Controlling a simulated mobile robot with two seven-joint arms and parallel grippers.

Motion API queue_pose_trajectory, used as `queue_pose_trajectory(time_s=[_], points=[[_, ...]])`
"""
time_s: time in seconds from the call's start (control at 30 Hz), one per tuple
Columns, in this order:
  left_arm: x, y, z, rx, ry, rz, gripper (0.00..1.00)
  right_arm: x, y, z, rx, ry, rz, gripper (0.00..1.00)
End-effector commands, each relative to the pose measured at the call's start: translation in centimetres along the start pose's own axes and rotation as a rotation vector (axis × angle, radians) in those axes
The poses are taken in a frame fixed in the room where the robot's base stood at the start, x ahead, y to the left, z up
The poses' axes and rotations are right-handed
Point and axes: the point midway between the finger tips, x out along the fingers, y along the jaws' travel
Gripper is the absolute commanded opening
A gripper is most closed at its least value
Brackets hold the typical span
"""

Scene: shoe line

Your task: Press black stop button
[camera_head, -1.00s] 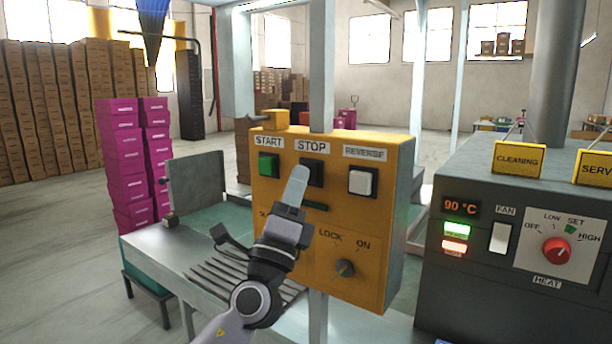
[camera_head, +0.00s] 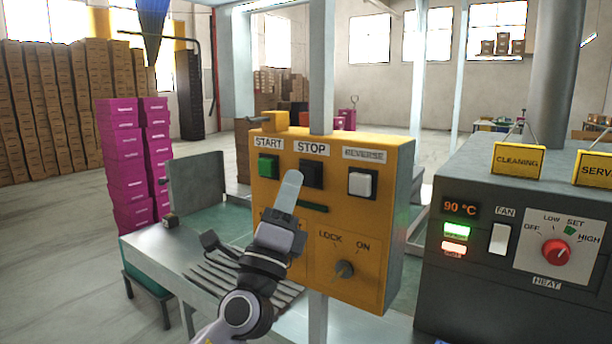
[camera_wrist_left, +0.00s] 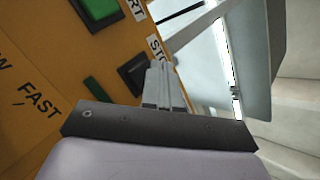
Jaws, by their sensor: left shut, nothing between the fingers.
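The black stop button (camera_head: 311,173) sits under the STOP label on the yellow control panel (camera_head: 380,235). My left gripper (camera_head: 294,174) is shut and empty. In the head view its tip overlaps the lower left edge of the button. In the left wrist view the closed fingers (camera_wrist_left: 157,70) lie beside the black button (camera_wrist_left: 133,74), covering its right edge. I cannot tell whether the tip touches it. The right gripper is not in view.
The green start button (camera_head: 268,166) is left of stop and the white reverse button (camera_head: 361,182) is right of it. A LOCK/ON knob (camera_head: 344,269) is lower on the panel. A grey heater unit (camera_head: 470,290) stands at right. Pink boxes (camera_head: 125,160) are stacked at left.

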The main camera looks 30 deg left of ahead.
Motion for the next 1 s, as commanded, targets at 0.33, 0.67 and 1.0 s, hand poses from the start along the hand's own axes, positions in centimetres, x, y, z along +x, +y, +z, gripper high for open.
queue_pose_trajectory(time_s=[0.33, 0.67, 1.0], points=[[-1.5, -1.1, 1.1, 0.001, 0.001, 0.000, 0.00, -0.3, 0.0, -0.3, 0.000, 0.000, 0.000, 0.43], [-3.4, -2.5, 2.5, 0.001, 0.000, 0.000, 0.00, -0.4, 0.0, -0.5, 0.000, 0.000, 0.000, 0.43], [-3.5, -2.5, 2.5, 0.001, 0.000, 0.000, 0.00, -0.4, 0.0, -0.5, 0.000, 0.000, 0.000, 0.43]])
